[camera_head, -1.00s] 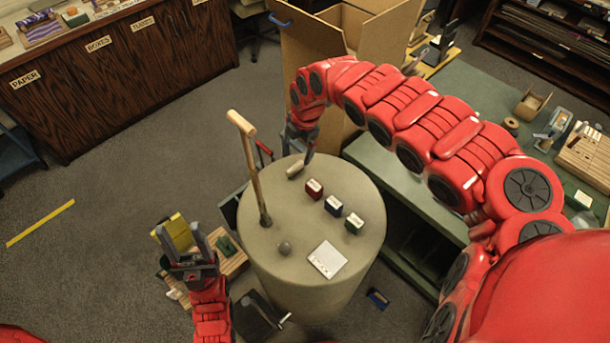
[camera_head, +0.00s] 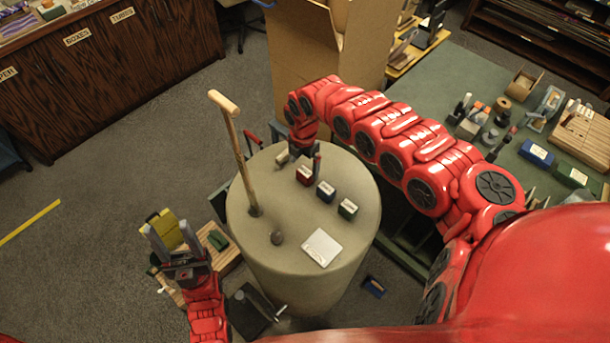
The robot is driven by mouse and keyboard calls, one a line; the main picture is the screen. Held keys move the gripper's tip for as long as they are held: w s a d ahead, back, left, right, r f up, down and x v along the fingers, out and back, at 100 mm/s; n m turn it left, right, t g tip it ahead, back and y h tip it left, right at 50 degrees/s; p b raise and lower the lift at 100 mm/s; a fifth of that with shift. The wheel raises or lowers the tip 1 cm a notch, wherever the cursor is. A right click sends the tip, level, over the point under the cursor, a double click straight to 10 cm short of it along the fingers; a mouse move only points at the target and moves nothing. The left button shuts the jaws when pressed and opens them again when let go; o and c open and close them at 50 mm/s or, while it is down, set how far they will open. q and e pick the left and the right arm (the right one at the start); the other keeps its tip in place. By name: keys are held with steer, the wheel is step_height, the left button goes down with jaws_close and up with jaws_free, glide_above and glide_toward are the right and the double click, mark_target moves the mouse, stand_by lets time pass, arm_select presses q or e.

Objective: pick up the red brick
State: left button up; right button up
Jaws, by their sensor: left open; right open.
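The red brick (camera_head: 304,177) has a pale top and stands on the round, pale drum top (camera_head: 345,220), at the back of a short row. My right gripper (camera_head: 306,162) reaches in from behind the row and is open. Its fingers point down at the red brick and partly cover it; I cannot tell if they touch it. My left gripper (camera_head: 170,232) is open, left of the drum and well away from the brick. A yellow block (camera_head: 165,228) shows between and behind its fingers.

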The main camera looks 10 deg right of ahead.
mark_target(304, 172)
steer(key=shift+f+p, duration=0.35)
steer(key=shift+f, duration=0.05)
step_height(304, 172, down, 3)
steer(key=shift+w+d+f+p, duration=0.1)
steer(key=shift+f+p, duration=0.05)
steer(key=shift+p, duration=0.5)
steer(key=shift+d+f, duration=0.2)
steer(key=shift+f, duration=0.45)
steer(key=c, duration=1.5)
